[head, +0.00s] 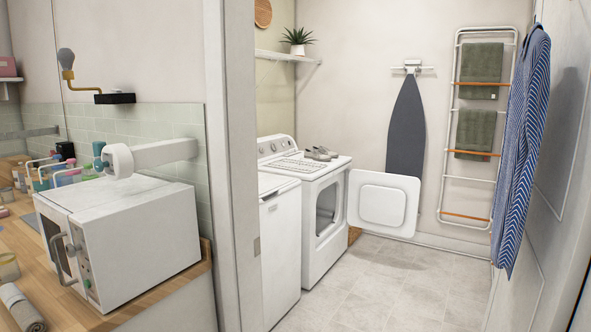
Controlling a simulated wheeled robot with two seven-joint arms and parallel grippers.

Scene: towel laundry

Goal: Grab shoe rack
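A flat, pale, grid-like rack (291,167), which looks like the shoe rack, lies on top of the white dryer (326,177) in the laundry room. A pair of grey shoes (320,153) sits at the right of the dryer top, beside the rack; I cannot tell whether they touch it. The dryer's round-cornered white door (383,203) hangs open to the right. Neither of my grippers is in view.
A door frame (238,150) stands between me and the dryer. A white washer (280,245) is on the near side. A counter with a microwave (120,240) is at left. A striped shirt (526,140) hangs at right. The tiled floor (390,285) is clear.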

